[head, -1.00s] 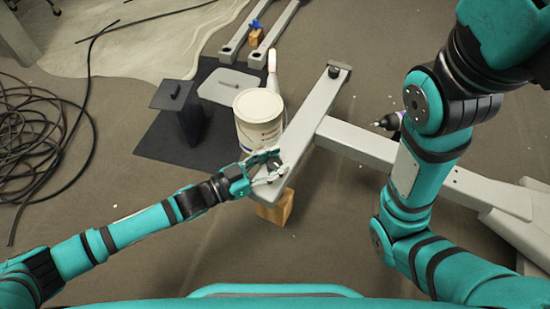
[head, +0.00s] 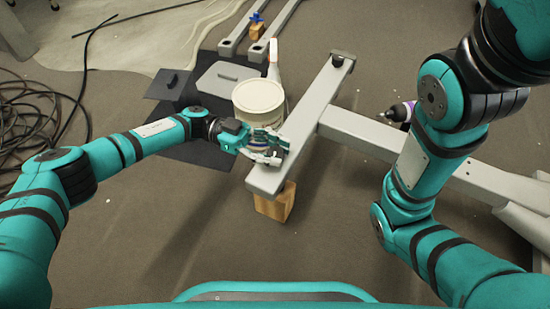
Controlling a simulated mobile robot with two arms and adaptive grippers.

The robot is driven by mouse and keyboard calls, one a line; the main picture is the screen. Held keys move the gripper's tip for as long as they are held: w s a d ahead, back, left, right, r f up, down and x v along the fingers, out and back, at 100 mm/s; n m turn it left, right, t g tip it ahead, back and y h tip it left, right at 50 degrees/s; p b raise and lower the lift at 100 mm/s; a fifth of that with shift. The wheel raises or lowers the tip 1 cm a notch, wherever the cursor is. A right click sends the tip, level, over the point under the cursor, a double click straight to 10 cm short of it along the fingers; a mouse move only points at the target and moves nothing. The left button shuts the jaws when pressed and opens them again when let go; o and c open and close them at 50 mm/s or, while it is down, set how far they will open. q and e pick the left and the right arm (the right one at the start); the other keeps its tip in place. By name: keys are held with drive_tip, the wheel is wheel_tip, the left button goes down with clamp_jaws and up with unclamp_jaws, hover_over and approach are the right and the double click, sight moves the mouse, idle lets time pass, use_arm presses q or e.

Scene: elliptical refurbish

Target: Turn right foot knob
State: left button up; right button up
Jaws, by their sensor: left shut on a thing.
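A grey foot beam (head: 308,110) lies slanted across the middle in the head view. A black foot knob (head: 342,60) shows at its far end. My left gripper (head: 272,150) is at the upper side of the beam's near part, with its fingers shut. The thing between them, which appears to be the near foot knob, is mostly hidden by the fingers.
A wooden block (head: 274,202) supports the beam's near end. A white bucket (head: 258,100) stands close behind my left gripper. A long grey bar (head: 360,131) runs right from the beam. A dark bottle (head: 397,112) lies beyond it. Black cable (head: 40,125) is coiled at left.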

sight(275, 151)
use_arm(q)
drive_tip(key=m+g+y+b, duration=0.1)
drive_tip(key=g+b, duration=0.1)
drive_tip(key=m+g+y+b, duration=0.1)
drive_tip(key=m+g+b, duration=0.1)
drive_tip(key=shift+f+y, duration=0.3)
drive_tip(key=shift+r+m+g+y+b, duration=0.3)
drive_tip(key=shift+m+g+y+b, duration=0.75)
drive_tip(key=shift+b, duration=0.25)
clamp_jaws()
drive_tip(key=o, duration=1.2)
unclamp_jaws()
wheel_tip(275, 151, up, 10)
